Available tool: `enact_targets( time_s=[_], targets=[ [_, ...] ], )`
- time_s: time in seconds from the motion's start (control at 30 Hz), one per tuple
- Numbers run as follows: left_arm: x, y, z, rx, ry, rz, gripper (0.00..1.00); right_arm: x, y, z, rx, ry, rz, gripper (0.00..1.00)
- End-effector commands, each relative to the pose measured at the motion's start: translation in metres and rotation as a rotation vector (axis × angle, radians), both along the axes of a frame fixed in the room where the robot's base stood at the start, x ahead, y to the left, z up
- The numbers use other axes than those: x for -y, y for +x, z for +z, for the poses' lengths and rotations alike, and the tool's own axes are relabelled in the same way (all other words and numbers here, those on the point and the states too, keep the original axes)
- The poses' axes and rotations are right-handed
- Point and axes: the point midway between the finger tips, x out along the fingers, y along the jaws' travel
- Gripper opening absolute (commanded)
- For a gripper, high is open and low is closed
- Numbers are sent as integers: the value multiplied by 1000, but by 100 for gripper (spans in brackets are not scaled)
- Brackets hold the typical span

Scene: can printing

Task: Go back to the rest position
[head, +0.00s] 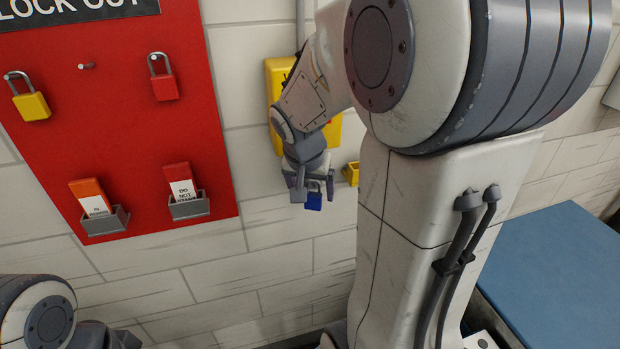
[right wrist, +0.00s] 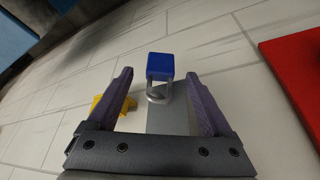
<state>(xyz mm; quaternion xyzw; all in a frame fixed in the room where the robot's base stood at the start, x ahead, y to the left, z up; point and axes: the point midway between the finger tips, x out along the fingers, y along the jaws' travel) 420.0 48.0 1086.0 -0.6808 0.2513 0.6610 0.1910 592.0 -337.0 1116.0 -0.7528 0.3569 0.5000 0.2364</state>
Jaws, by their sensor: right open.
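My right gripper (head: 312,178) is in front of the wall, just below the yellow wall box (head: 275,75). In the right wrist view its two fingers (right wrist: 160,95) are spread wide with nothing gripped between them. A blue padlock (head: 314,202) hangs at the fingertips in the head view. In the right wrist view the blue padlock (right wrist: 160,66) sits ahead between the fingers, apart from both, with its shackle at a grey plate (right wrist: 165,119). My left arm shows only in part at the lower left; its gripper jaws are not visible.
A red lockout board (head: 110,130) on the left wall carries a yellow padlock (head: 31,105), a red padlock (head: 165,87) and two tag holders. A small yellow part (head: 351,173) is right of my right gripper. A blue surface (head: 560,275) lies at the lower right.

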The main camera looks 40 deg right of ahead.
Motion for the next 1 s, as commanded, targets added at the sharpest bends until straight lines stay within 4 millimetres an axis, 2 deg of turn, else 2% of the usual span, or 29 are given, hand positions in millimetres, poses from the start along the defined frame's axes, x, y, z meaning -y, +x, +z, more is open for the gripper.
enact_targets(
  time_s=[0.1,0.3,0.57,0.67,0.77,0.87,0.9,1.0],
  targets=[
    [0,0,-1,0,0,0,79,-8,-5,25,8,-2,3,84],
    [0,0,-2,0,0,0,79,-17,-13,52,5,-1,2,84],
    [0,0,-2,0,0,0,79,-21,-17,62,0,1,1,84],
    [0,0,-2,0,0,0,79,-31,-16,59,-9,7,41,84],
    [0,0,-2,0,0,0,79,-63,-16,49,-42,24,172,84],
    [0,0,-2,0,0,0,79,-120,-25,32,-100,52,413,84],
    [0,0,-2,0,0,0,79,-144,-32,25,-127,62,526,84],
    [0,0,-2,0,0,0,79,-201,-61,6,-197,88,810,84]
  ],
)
